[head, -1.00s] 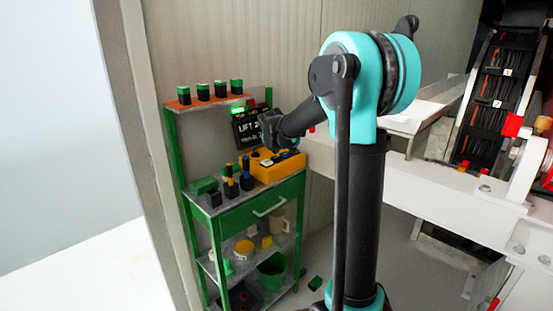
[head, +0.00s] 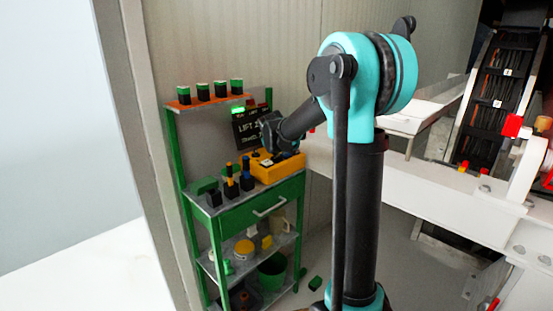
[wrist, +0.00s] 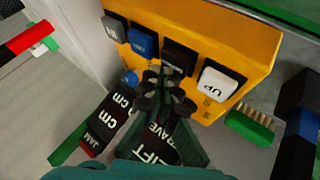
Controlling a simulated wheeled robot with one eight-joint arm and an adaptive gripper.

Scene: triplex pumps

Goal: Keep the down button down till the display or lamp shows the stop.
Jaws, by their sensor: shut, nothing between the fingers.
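The yellow control box (head: 277,168) sits on the green shelf unit. In the wrist view its face (wrist: 235,35) carries a grey, a blue, a dark and a white button in a row. The white button (wrist: 217,80) reads UP. The dark button (wrist: 180,57) beside it is partly covered by my fingers, and its label is unreadable. My gripper (wrist: 168,82) is shut and empty, with its tips at the dark button's lower edge; I cannot tell if it is pressed. The black display (head: 246,130) reads LIFT, its number partly hidden by my arm. A green lamp (head: 238,109) is lit above.
Several dark blocks with green tops (head: 203,91) stand on the top shelf. Several dark blocks with blue and yellow tops (head: 232,185) stand left of the box. A green-handled brush (wrist: 250,125) lies close beside the box. White machinery (head: 420,185) is at right.

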